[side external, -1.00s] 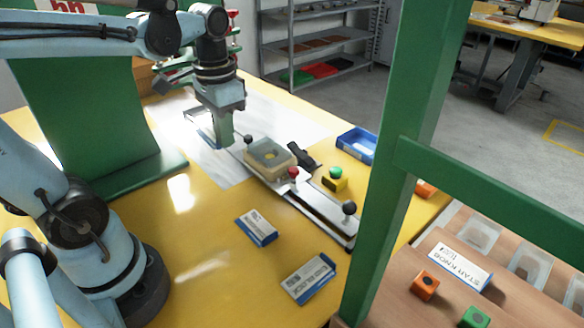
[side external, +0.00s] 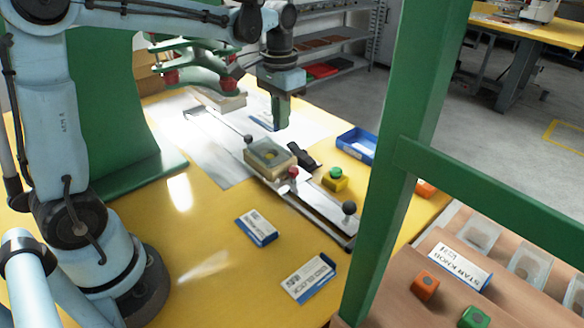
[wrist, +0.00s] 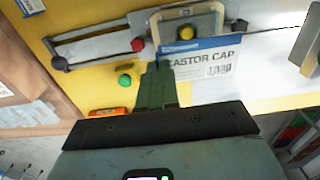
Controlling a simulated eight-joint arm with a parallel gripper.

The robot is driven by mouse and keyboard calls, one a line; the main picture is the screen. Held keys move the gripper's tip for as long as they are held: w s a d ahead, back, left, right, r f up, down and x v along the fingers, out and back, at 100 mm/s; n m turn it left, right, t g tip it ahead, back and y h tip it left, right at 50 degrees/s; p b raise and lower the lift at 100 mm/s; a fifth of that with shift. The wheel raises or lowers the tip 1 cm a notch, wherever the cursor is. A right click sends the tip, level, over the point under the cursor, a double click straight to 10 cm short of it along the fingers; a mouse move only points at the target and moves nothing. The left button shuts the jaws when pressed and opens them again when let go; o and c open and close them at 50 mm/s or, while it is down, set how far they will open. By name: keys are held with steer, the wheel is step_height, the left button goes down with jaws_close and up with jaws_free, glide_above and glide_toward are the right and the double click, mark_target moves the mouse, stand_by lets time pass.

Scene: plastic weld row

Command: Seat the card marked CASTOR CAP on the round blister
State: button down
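The card marked CASTOR CAP (wrist: 208,62) is white with a blue edge strip. My gripper (wrist: 157,72) is shut on its left edge in the wrist view. In the side view my gripper (side external: 281,120) is above the table, behind the nest, and a blue edge of the card (side external: 260,123) shows to its left.
A weld press with red and green parts (side external: 200,65) stands over the rail's far end. A green button on a yellow box (side external: 335,180), a blue tray (side external: 357,144) and two lying cards (side external: 257,228) (side external: 308,278) are nearby. A green post (side external: 410,150) stands in front at right.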

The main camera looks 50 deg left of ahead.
glide_above(282, 163)
steer(key=shift+f, duration=3.7)
steer(key=shift+f, duration=0.65)
steer(key=c, duration=1.3)
jaws_free()
steer(key=c, duration=0.4)
steer(key=shift+r, duration=0.15)
steer(key=shift+r, duration=3.4)
